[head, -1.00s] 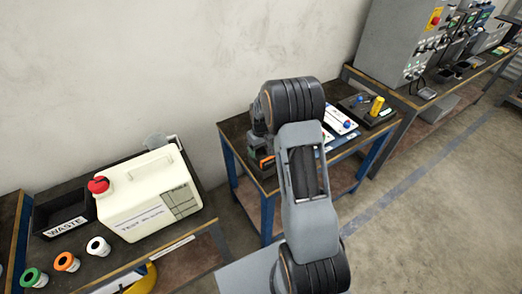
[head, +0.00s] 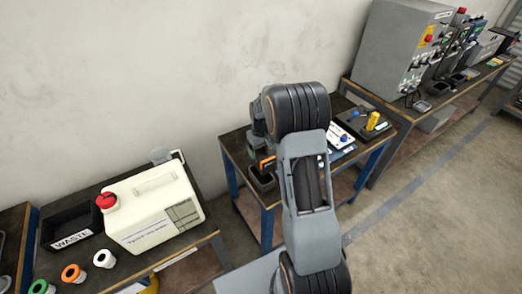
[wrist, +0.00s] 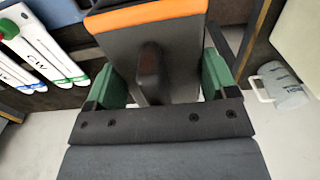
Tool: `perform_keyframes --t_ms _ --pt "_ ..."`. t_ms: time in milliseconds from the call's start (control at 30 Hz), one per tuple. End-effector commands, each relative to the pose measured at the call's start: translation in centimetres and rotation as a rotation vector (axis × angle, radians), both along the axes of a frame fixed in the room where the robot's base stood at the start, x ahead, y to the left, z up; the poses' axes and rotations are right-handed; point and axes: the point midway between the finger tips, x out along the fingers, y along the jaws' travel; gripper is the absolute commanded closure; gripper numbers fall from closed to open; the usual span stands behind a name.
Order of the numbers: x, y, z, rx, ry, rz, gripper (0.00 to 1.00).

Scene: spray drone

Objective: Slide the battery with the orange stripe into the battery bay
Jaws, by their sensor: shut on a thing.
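The battery (wrist: 180,50) is grey with an orange stripe (wrist: 145,15) and a dark raised handle. It fills the middle of the wrist view. My gripper (wrist: 163,80) has green fingers on both sides of the battery and is shut on it. In the head view, the orange stripe (head: 267,163) shows beside my gripper at the left end of the blue-legged table (head: 232,150). My arm hides most of the battery there. I cannot make out the battery bay in either view.
A small dark tray (head: 262,182) sits at the table's left edge. A white panel (head: 340,138) and a yellow part (head: 373,121) lie to the right. A white canister (head: 150,210) and a WASTE bin (head: 75,225) stand on the left bench. A clear jug (wrist: 283,85) is at right.

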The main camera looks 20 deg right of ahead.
Motion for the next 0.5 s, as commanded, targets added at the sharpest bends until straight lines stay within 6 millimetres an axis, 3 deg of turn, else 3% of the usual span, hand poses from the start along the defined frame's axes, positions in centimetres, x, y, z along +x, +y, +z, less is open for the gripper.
perform_keyframes --t_ms 500 --pt "0.1 0.0 2.1 -0.001 -0.003 0.000 0.84"
